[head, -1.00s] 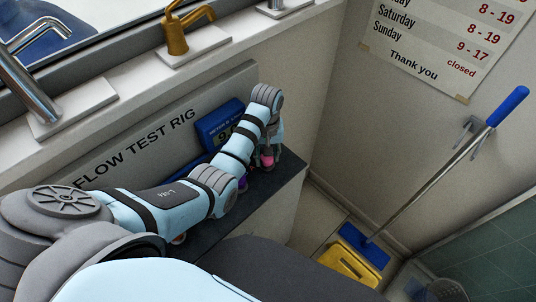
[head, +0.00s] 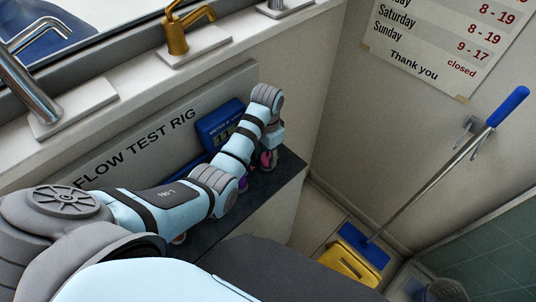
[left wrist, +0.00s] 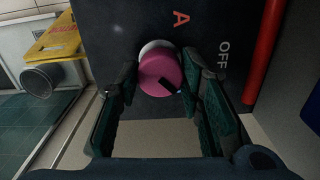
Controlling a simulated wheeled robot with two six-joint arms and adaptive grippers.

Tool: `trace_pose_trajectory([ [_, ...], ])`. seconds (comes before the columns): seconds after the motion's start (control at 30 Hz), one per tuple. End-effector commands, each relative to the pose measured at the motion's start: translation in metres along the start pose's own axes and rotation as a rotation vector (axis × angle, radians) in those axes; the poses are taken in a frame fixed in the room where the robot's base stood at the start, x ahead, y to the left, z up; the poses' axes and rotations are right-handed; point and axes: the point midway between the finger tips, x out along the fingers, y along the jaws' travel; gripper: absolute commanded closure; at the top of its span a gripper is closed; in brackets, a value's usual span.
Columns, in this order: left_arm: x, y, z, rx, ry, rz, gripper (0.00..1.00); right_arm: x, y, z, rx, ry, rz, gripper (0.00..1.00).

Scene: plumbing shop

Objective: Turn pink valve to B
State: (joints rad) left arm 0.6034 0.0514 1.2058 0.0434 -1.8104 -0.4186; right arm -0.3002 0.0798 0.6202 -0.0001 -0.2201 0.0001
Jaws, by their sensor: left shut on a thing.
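The pink valve (left wrist: 158,72) is a round knob on a dark panel (left wrist: 110,20) in the left wrist view, with a black mark at its lower right. A small part of the pink valve (head: 266,158) shows in the head view beyond my arm. My left gripper (left wrist: 161,80) has a finger on each side of the knob and is shut on it. In the head view my left gripper (head: 270,150) is at the rig's right end. A red letter A (left wrist: 181,18) and a white OFF (left wrist: 223,55) are on the panel. No B shows. My right gripper is out of view.
The grey FLOW TEST RIG board (head: 140,145) stands behind my arm with a blue meter (head: 215,125), partly hidden. A purple knob (head: 243,184) is beside my wrist. A red pipe (left wrist: 265,50) runs close to the gripper.

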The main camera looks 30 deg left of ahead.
Motion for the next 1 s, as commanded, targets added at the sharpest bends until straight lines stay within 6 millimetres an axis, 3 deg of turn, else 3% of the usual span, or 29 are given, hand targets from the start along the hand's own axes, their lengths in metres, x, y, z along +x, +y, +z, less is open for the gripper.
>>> trace_pose_trajectory([
  [0.4,-0.0014,-0.0007,-0.0012,0.191,0.004,-0.003,0.94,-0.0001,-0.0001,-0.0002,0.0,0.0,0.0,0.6],
  [0.9,-0.0015,-0.0008,-0.0013,0.214,0.004,-0.003,0.94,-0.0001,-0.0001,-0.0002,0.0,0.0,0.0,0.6],
  [0.93,-0.0015,-0.0008,-0.0013,0.214,0.004,-0.003,0.64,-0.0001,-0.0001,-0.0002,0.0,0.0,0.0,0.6],
  [1.0,-0.0014,-0.0008,-0.0012,0.214,0.004,-0.003,0.53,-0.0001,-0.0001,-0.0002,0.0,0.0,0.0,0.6],
])
